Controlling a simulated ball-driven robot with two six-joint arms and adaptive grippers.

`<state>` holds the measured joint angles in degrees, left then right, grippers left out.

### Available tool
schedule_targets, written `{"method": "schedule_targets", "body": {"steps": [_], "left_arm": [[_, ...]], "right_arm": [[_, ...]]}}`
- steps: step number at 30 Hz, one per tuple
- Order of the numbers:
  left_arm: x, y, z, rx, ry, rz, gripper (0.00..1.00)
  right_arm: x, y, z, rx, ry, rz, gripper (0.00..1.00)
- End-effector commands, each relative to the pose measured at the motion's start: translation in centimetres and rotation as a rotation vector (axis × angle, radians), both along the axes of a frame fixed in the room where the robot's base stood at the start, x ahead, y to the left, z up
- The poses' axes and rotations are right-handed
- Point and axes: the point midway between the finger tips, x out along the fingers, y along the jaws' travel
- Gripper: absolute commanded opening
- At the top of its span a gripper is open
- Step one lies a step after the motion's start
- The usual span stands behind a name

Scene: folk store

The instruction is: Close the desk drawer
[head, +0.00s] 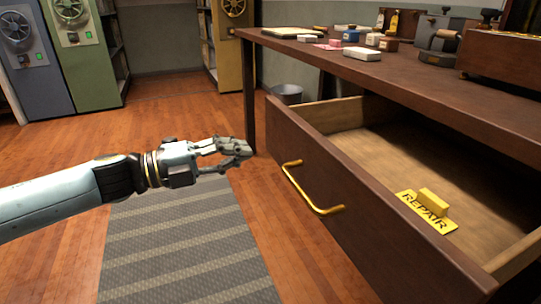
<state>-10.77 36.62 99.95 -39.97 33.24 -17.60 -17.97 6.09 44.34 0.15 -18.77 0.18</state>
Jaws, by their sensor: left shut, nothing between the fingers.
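The desk drawer (335,192) is dark brown wood with a yellow handle (311,190) on its front. It is pulled well out from under the desk top (400,75), and its pale inside shows. My right gripper is not in view.
Several small boxes and a dark device (437,45) stand on the desk top. A striped grey mat (185,245) lies on the wooden floor below my left arm. A bin (288,94) stands behind the drawer. Green (85,60) and blue-grey cabinets stand at the back left. The floor between is clear.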

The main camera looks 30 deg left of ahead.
Motion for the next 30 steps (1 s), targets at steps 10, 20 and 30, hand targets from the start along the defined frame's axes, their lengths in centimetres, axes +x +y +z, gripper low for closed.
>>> {"method": "schedule_targets", "body": {"steps": [10,20,30], "left_arm": [[4.5,-3.5,0.1,-0.003,-0.002,0.002,0.00],[5.2,-4.0,0.0,-0.001,0.002,0.001,0.00],[5.4,-4.2,0.1,-0.001,0.000,0.001,0.00]], "right_arm": [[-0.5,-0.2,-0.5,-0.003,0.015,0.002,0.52],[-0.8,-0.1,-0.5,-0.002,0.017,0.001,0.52],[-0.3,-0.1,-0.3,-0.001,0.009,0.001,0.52]]}}
